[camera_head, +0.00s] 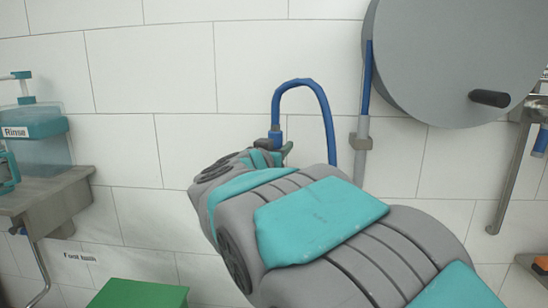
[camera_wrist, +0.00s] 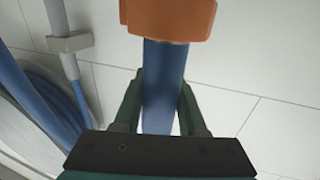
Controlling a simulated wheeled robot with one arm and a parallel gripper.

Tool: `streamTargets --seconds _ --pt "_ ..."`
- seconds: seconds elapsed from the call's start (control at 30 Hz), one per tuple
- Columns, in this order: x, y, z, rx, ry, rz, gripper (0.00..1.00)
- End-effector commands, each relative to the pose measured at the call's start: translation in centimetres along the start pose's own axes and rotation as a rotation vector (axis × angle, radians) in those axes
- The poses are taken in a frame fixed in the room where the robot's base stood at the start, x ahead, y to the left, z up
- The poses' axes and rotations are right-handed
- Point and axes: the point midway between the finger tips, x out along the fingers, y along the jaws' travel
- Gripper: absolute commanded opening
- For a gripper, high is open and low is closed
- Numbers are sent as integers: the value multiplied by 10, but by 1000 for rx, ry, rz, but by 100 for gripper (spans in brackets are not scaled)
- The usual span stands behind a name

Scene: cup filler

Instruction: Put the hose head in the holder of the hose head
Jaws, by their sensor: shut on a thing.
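My gripper is shut on the blue shaft of the hose head (camera_wrist: 163,75), between its two dark green fingers (camera_wrist: 160,105) in the wrist view. An orange collar (camera_wrist: 168,20) sits above the fingers there. In the head view my gripper (camera_head: 280,150) is partly hidden behind my arm, and the blue hose (camera_head: 303,84) arcs up from it and down to the right. A grey bracket (camera_head: 360,142) on the wall right of my gripper grips a grey pipe; I cannot tell if it is the holder. It also shows in the wrist view (camera_wrist: 70,42), upper left.
A big grey reel (camera_head: 455,50) with a black handle (camera_head: 489,98) is on the wall at upper right. A metal shelf (camera_head: 45,195) with a Rinse dispenser (camera_head: 40,140) is at left. A green box (camera_head: 138,294) stands low at left. The tiled wall is close.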

Motion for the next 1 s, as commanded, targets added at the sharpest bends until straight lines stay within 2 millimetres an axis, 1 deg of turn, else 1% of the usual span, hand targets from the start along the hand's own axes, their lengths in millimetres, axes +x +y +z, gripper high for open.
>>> streamTargets --seconds 0.03,0.1,0.2,0.3,0.6,0.8,0.9,1.0 --pt "9 -5 3 -2 -1 3 0" --pt "19 -12 2 1 1 2 0" --pt "31 -20 4 -1 1 3 0" --pt "40 -26 5 -1 1 3 0" --pt "52 -34 5 1 2 2 0" --pt "52 -33 36 -5 2 2 0" --pt "52 -34 42 -3 0 1 0" --pt "51 -34 41 -1 1 0 0"
